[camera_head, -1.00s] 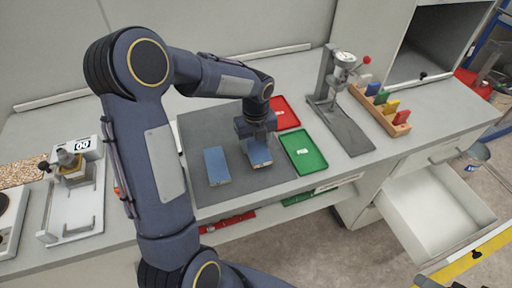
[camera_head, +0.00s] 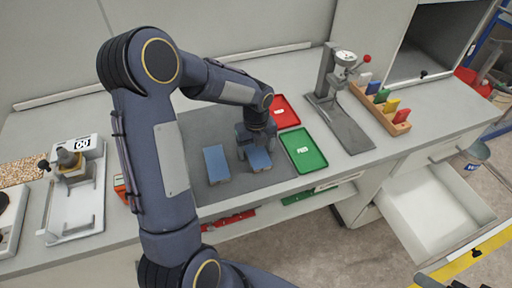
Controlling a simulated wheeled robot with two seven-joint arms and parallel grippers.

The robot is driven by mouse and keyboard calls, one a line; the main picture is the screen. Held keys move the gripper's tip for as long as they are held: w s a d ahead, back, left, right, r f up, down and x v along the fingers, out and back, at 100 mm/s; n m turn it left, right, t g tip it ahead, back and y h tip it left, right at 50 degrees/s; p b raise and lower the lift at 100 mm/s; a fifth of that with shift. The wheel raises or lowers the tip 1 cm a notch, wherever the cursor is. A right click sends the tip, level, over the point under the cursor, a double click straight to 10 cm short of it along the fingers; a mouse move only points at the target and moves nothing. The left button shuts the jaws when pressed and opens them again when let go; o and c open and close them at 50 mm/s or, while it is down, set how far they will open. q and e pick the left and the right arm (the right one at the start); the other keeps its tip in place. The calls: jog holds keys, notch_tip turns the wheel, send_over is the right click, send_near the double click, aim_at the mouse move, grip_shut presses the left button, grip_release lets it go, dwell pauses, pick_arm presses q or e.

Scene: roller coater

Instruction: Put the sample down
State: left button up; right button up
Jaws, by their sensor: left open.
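Two blue samples lie on the dark grey mat (camera_head: 203,130). The left sample (camera_head: 216,164) lies flat, clear of my gripper. The right sample (camera_head: 259,159) rests on the mat under my left gripper (camera_head: 256,147), which points down over its far end and hides that part. My left gripper is open, its fingers at the sample's sides; whether they touch it cannot be told. My right gripper is not in view.
A green tray (camera_head: 318,168) and a red tray (camera_head: 290,122) lie just right of the mat. Further right are a gauge stand (camera_head: 340,122) and a wooden rack (camera_head: 370,103) with coloured blocks. A coater (camera_head: 72,209) stands at left. A drawer (camera_head: 432,226) is open.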

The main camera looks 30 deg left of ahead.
aim_at(256, 152)
pick_arm(q)
notch_tip(256, 152, up, 12)
jog(key=s+r+n+t, duration=0.1)
jog(key=s+r+n, duration=0.2)
jog(key=s+n, duration=0.3)
jog(key=s+d+n+t+h, duration=0.2)
jog(key=s+d+n, duration=0.1)
jog(key=s+n, duration=0.5)
jog(key=s+d+f+n+t+h, duration=0.1)
jog(key=s+d+n, duration=0.3)
jog(key=s+n, duration=0.4)
jog(key=n+t, duration=0.1)
jog(key=n, duration=0.4)
jog(key=shift+d+n+t+h, duration=0.15)
jog(key=shift+n+t+h, duration=0.15)
jog(key=shift+n+h, duration=0.1)
jog(key=shift+s, duration=0.1)
